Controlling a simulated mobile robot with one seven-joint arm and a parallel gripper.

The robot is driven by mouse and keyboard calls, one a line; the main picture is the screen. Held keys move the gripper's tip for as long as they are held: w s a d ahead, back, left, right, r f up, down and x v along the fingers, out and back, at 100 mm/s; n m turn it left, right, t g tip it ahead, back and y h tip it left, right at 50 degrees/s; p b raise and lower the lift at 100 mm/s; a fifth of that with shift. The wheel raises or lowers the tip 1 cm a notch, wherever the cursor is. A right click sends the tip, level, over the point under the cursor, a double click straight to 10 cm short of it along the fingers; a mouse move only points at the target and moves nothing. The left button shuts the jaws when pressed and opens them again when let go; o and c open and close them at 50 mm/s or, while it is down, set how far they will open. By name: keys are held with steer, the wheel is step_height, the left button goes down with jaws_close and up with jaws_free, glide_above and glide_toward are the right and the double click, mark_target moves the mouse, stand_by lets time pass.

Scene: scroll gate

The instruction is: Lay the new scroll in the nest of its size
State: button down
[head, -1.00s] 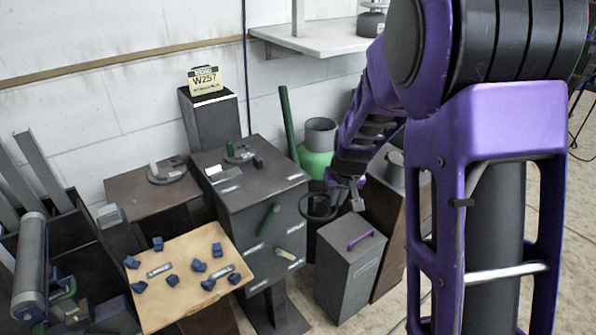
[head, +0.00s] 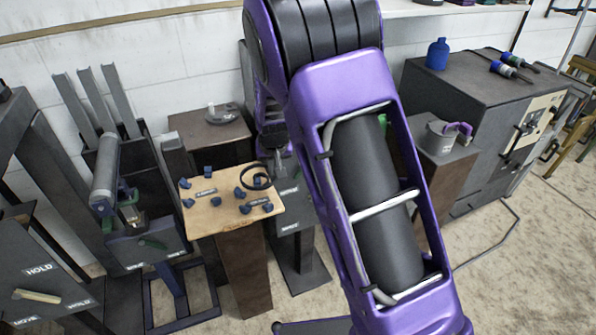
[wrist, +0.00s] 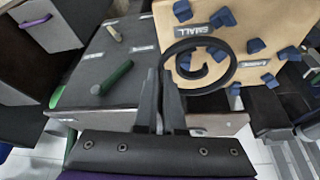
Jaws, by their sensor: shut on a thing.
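My gripper (wrist: 160,95) is shut on the new scroll (wrist: 233,68), a thin black spiral with an open outer loop. In the wrist view the scroll stretches to the right of the fingers, over the lower edge of the tan board. In the head view the scroll (head: 257,179) shows above the board's right part, beside my gripper (head: 277,160), which my arm partly hides. The tan board (head: 225,224) carries several dark blue blocks in two groups. One label reads SMALL (wrist: 194,30). The other label (wrist: 254,64) is too blurred to read surely.
A dark cabinet with a green handle (wrist: 115,78) and a pale handle (wrist: 113,32) is left of the board in the wrist view. A rack with a grey roller (head: 105,180) stands left of the board in the head view. A brown pedestal (head: 212,132) stands behind.

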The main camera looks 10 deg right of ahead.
steer(key=shift+w+a+f+b, duration=0.1)
steer(key=shift+a+f+b, duration=0.1)
steer(key=shift+f+b, duration=0.5)
steer(key=shift+w+a+f+b, duration=0.15)
steer(key=shift+f+b, duration=0.2)
steer(key=shift+f, duration=0.5)
steer(key=shift+a+f+b, duration=0.2)
steer(key=shift+f+b, duration=0.35)
steer(key=shift+f, duration=1.45)
steer(key=shift+f, duration=0.2)
steer(key=c, duration=0.9)
jaws_free()
steer(key=shift+c, duration=0.2)
steer(key=shift+a, duration=0.1)
steer(key=p+v, duration=0.2)
steer(key=v, duration=1.5)
steer(key=shift+s+r+p, duration=0.15)
steer(key=shift+p, duration=0.2)
steer(key=shift+s, duration=0.1)
